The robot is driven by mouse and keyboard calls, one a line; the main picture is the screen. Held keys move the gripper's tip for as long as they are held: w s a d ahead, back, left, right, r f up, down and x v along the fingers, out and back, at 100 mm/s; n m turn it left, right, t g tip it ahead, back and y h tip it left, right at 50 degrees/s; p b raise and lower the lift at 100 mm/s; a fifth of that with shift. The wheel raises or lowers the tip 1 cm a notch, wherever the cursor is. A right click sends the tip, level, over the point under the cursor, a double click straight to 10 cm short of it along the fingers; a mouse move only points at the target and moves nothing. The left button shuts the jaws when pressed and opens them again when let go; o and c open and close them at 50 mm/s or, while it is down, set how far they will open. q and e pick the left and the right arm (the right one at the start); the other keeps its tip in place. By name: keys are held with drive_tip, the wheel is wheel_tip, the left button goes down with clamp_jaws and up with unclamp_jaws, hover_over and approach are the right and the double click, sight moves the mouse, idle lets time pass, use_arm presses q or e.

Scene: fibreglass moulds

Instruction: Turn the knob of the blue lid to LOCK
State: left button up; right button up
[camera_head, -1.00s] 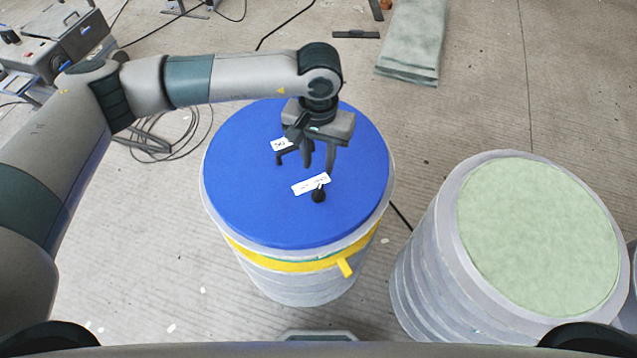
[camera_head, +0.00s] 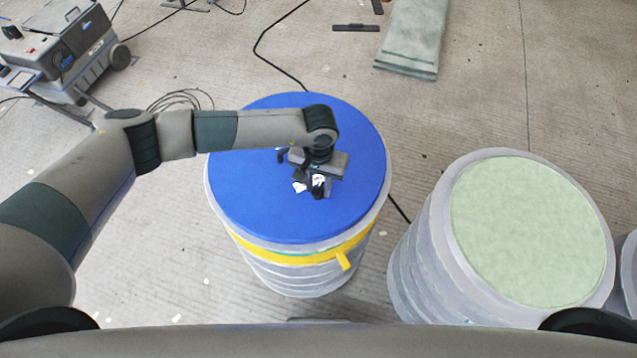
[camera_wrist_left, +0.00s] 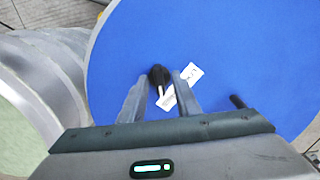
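The blue lid (camera_head: 245,200) lies on a grey ribbed drum with a yellow band; it also shows in the wrist view (camera_wrist_left: 230,50). A black knob (camera_wrist_left: 158,75) with a pale pointer stands on the lid beside a white label (camera_wrist_left: 190,75) too small to read. My left gripper (camera_head: 318,190) is low over the knob and hides most of it in the head view. In the wrist view the left gripper's fingers (camera_wrist_left: 160,88) are apart, one on each side of the knob; contact cannot be told. My right gripper is not in view.
A second black piece (camera_wrist_left: 237,101) stands on the lid. A drum with a pale green top (camera_head: 530,230) stands to the right. A machine on wheels (camera_head: 70,50) is at the back left, a green sheet (camera_head: 412,40) at the back. Cables lie on the floor.

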use_arm(q)
clamp_jaws()
